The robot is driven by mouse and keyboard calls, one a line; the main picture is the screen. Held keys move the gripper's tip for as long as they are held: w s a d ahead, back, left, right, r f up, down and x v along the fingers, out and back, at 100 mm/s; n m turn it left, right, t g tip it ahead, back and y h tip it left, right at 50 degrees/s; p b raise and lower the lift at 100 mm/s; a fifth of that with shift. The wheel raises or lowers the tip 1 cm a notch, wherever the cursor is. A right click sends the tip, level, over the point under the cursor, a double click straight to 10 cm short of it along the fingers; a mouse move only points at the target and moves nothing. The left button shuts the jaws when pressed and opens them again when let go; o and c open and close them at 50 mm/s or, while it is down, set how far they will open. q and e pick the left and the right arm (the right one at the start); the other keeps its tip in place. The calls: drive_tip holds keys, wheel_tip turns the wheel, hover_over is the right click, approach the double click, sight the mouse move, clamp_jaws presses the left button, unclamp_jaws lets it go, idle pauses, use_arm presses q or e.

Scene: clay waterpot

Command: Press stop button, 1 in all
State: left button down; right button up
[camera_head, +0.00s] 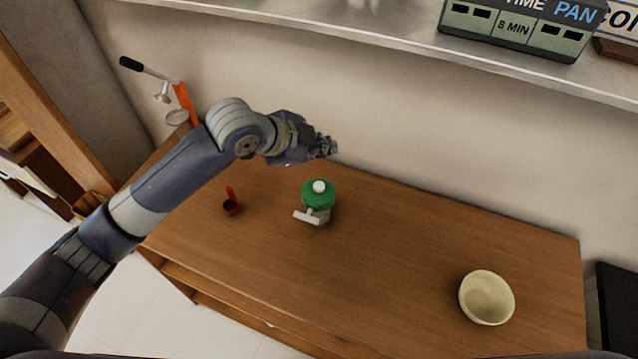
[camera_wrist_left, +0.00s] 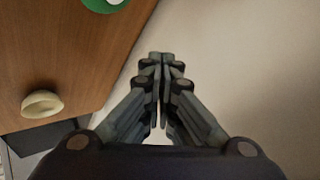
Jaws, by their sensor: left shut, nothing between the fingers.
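A green-topped device (camera_head: 318,195) with a white round button (camera_head: 320,186) on top and a white spout-like part at its front stands on the wooden cabinet. Its green top also shows cut off at the top edge of the left wrist view (camera_wrist_left: 98,5). I cannot read a label on the button. My left gripper (camera_head: 331,147) is shut and empty in front of the wall, behind and above the device, apart from it. Its closed fingers (camera_wrist_left: 162,62) point away from the wrist camera. My right gripper is out of view.
A cream bowl (camera_head: 487,298) stands at the cabinet's right end. A small red scoop (camera_head: 231,206) lies left of the device. An orange lever stand (camera_head: 185,101) is behind my left arm. A shelf (camera_head: 330,29) with a green sign box (camera_head: 520,28) runs above. The cabinet top between device and bowl is clear.

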use_arm(q)
drive_tip(key=b, duration=0.7)
hover_over(321, 188)
wheel_tip(321, 188, down, 8)
drive_tip(key=shift+r, duration=0.1)
drive_tip(key=shift+f, duration=0.55)
drive_tip(key=shift+f, duration=0.1)
idle(0.5)
drive_tip(key=shift+f, duration=0.25)
